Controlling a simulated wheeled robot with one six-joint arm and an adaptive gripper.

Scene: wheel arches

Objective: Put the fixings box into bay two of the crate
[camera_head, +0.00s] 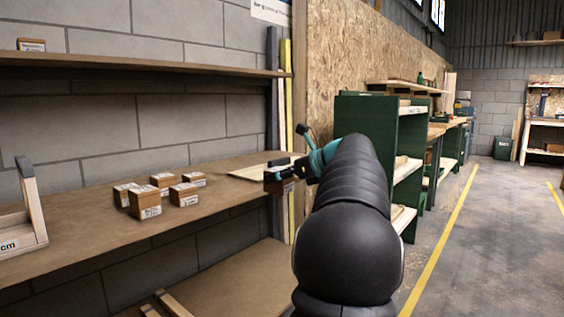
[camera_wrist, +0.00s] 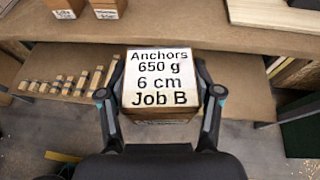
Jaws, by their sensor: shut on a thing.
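My gripper (camera_wrist: 160,92) is shut on a small brown box (camera_wrist: 160,80) with a white top label reading "Anchors 650 g 6 cm Job B". One finger lies on each side of it. A light wooden carrier (camera_head: 30,215) with an upright post and dark grip stands on the bench at the far left, cut off by the picture edge. It may be the crate; its bays are not visible.
Several similar labelled boxes (camera_head: 147,203) stand on the wooden bench (camera_head: 100,238). A shelf (camera_head: 140,63) runs above, with one box (camera_head: 31,45) on it. A flat pale board (camera_head: 258,168) lies at the bench's right end. Green shelving (camera_head: 365,150) stands to the right.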

